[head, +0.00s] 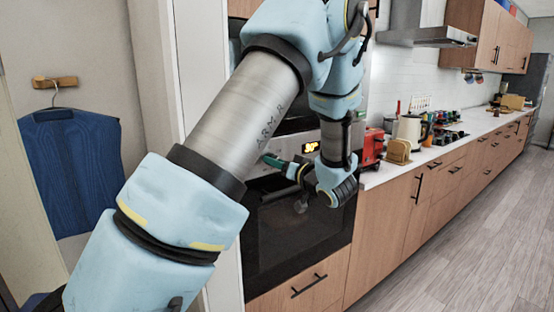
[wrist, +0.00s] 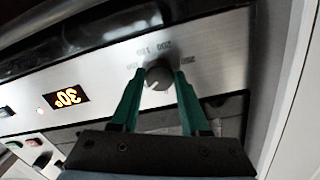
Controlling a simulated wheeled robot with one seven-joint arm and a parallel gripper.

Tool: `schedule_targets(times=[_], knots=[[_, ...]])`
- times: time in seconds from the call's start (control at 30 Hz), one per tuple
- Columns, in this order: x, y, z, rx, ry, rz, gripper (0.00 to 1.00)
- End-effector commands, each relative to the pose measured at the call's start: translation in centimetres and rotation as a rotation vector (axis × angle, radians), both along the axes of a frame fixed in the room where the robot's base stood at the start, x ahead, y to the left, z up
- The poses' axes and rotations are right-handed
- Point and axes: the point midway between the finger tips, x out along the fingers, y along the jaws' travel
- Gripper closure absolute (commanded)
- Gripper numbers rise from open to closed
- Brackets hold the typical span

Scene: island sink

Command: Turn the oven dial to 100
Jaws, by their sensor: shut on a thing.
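The oven dial (wrist: 158,79) is a round grey knob on the oven's silver control panel (wrist: 225,45). In the wrist view, numbers ring its upper side; 150 and 200 are faintly readable, but the dial's exact setting is unclear. My gripper (wrist: 159,74) has its two green fingers on either side of the dial, shut on it. In the head view my gripper (head: 281,165) reaches the panel, and the dial itself is hidden behind it. An orange digital display (wrist: 69,97) is lit beside the dial, also visible in the head view (head: 311,147).
The black oven door (head: 290,235) is below the panel. A wooden drawer (head: 305,290) lies under it. To the right, a counter (head: 385,177) holds a red appliance (head: 372,147) and a cream kettle (head: 411,130). The floor at right is clear.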

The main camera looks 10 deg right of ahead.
Motion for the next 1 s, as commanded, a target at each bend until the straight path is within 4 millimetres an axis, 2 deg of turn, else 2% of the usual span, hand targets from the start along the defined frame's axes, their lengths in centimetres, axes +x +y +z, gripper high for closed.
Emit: schedule_targets(times=[0.4, 0.43, 0.7, 1.0], knots=[[-0.01, -0.03, -0.03, 0.006, 0.003, 0.0, 1.0], [-0.01, -0.03, -0.03, 0.006, 0.003, 0.0, 0.54], [0.0, -0.02, -0.02, 0.006, 0.003, 0.0, 0.25], [-0.32, -0.21, -0.06, 0.005, 0.003, -0.002, 0.25]])
